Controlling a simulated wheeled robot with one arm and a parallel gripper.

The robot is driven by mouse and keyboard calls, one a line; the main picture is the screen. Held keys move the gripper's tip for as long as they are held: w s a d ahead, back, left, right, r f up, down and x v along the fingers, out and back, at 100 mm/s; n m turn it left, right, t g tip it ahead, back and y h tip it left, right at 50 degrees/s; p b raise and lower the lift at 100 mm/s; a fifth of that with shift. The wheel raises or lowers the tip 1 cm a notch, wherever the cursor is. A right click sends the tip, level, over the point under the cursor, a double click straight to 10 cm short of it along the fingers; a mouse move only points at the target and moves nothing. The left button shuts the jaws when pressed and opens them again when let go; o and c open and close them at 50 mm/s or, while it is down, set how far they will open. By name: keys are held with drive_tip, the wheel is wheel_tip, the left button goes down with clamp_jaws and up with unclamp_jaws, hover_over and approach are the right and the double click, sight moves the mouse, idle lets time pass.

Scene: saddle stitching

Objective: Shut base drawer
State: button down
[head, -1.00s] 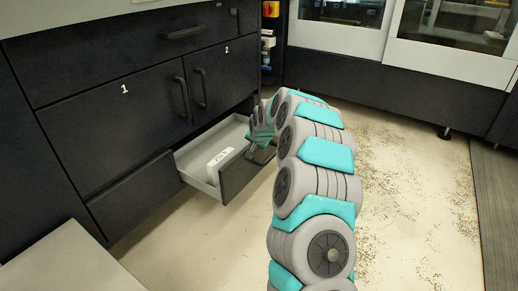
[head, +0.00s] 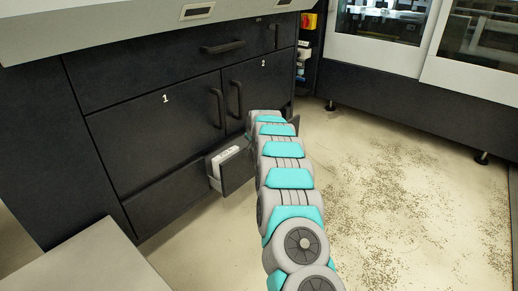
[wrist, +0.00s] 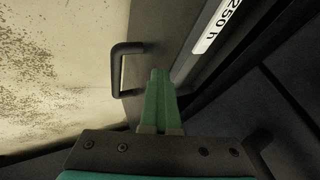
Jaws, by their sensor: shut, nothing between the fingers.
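The base drawer (head: 238,172) is low in the cabinet, below the doors marked 1 and 2, and stands partly out. Its dark front shows left of my arm, which hides the middle. In the wrist view its dark front panel (wrist: 151,45) carries a bar handle (wrist: 118,70). A white labelled item (head: 224,158) lies inside the drawer; its label (wrist: 212,27) shows in the wrist view. My gripper (wrist: 158,75) is shut and empty, its green fingers at the drawer front beside the handle. I cannot tell whether they touch it. My arm hides the gripper in the head view.
Cabinet doors 1 (head: 158,130) and 2 (head: 250,90) are shut above the drawer. A light grey surface (head: 95,262) is at the lower left. The speckled floor (head: 390,200) to the right of my arm is clear.

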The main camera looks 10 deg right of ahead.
drive_tip(key=shift+w+a+p, duration=0.5)
drive_tip(key=shift+w+a, duration=0.4)
drive_tip(key=shift+w, duration=0.25)
drive_tip(key=shift+w+a+p, duration=0.45)
drive_tip(key=shift+w+a, duration=0.45)
drive_tip(key=shift+w, duration=0.35)
drive_tip(key=shift+d, duration=0.1)
